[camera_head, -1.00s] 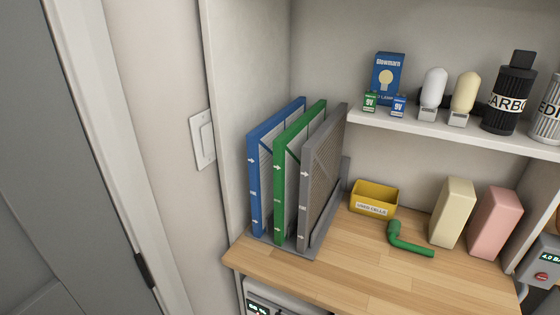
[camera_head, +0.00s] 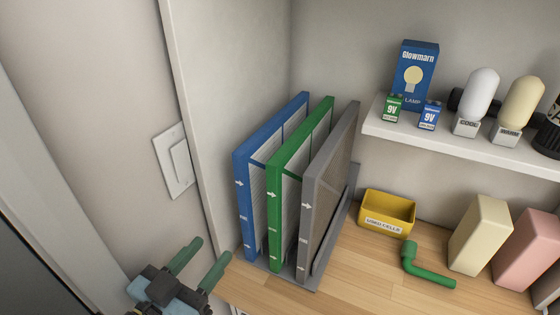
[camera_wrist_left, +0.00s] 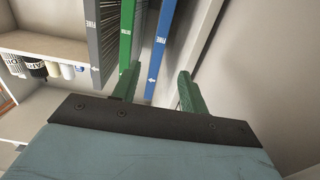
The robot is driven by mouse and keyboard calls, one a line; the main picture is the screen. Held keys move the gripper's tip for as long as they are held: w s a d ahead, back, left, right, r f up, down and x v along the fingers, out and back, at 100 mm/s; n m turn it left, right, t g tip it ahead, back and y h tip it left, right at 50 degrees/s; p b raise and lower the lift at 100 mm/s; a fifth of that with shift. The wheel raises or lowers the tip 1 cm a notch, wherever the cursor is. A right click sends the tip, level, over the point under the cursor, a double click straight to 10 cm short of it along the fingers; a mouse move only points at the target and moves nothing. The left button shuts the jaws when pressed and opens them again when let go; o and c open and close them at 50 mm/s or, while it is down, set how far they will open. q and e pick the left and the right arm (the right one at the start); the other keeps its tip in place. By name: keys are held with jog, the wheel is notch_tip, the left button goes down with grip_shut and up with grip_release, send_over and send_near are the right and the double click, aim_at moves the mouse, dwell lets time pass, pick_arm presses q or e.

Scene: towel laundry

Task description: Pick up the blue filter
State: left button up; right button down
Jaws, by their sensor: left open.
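The blue filter (camera_head: 240,205) stands upright at the left of a grey rack (camera_head: 300,279) on the wooden counter. The green filter (camera_head: 274,222) and the grey filter (camera_head: 307,225) stand beside it to the right. My left gripper (camera_head: 212,249) is open and empty, in front and to the left of the blue filter in the head view. In the left wrist view, the blue filter's edge (camera_wrist_left: 160,55) lies ahead between the open green fingers (camera_wrist_left: 158,80), with the green filter (camera_wrist_left: 126,35) left of it. I cannot tell any contact. My right gripper is not in view.
A wall panel with a switch (camera_head: 174,160) is close on the left. A yellow bin (camera_head: 386,214), a green elbow pipe (camera_head: 425,275) and two blocks stand on the counter to the right. A white shelf (camera_head: 470,158) above holds a lamp box, batteries and bulbs.

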aim_at(243, 213)
pick_arm(q)
jog(key=x, duration=0.7)
jog(key=shift+w+d+p, duration=0.15)
jog(key=shift+w+p, duration=0.15)
jog(key=shift+w, duration=0.05)
jog(key=shift+w+d, duration=0.1)
jog(key=shift+w, duration=0.05)
jog(key=shift+w+d, duration=0.1)
jog(key=shift+w, duration=0.2)
jog(key=x, duration=0.4)
jog(key=shift+w+d, duration=0.15)
jog(key=shift+w, duration=0.1)
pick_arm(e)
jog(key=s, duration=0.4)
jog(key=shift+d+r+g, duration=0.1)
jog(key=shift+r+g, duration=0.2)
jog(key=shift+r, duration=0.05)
pick_arm(q)
grip_shut()
